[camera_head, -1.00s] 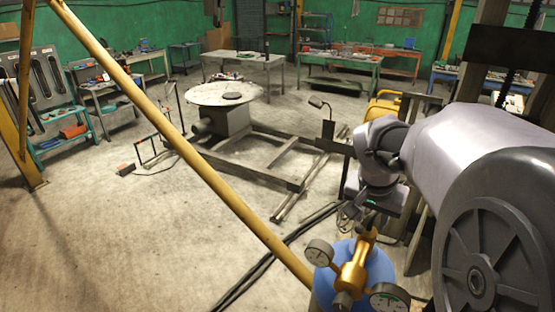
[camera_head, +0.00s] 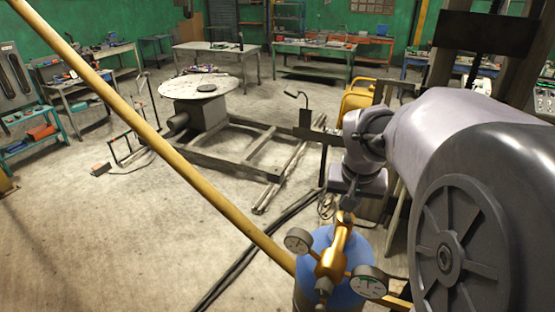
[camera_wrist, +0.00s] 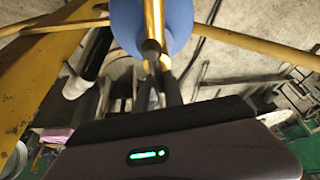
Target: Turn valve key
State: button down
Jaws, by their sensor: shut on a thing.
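A blue gas cylinder (camera_head: 318,240) stands at the lower middle of the head view. A brass regulator (camera_head: 334,255) with two round gauges sits on its top. My gripper (camera_head: 346,212) is just above the back end of the brass fitting. In the wrist view, the dark fingers of my gripper (camera_wrist: 160,88) are close together and shut on the valve key (camera_wrist: 151,48), a small dark piece in line with the brass fitting. The fingers and the wrist body hide most of the key. The blue cylinder top (camera_wrist: 180,22) shows behind it. I cannot tell the key's turn angle.
A yellow slanted pole (camera_head: 160,140) crosses the head view and passes close to the cylinder. Black cables (camera_head: 255,245) lie on the floor. A round table (camera_head: 195,86) and a metal floor frame (camera_head: 235,165) stand further back.

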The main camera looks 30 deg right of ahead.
jog(key=c, duration=1.6)
grip_release()
jog(key=shift+o, duration=1)
jog(key=shift+s+a+r, duration=0.1)
jog(key=shift+a, duration=0.1)
jog(key=shift+d, duration=0.1)
jog(key=shift+r, duration=0.25)
jog(key=p+v, duration=0.1)
jog(key=v, duration=1.6)
jog(key=shift+s+f, duration=0.15)
jog(key=shift+c, duration=0.3)
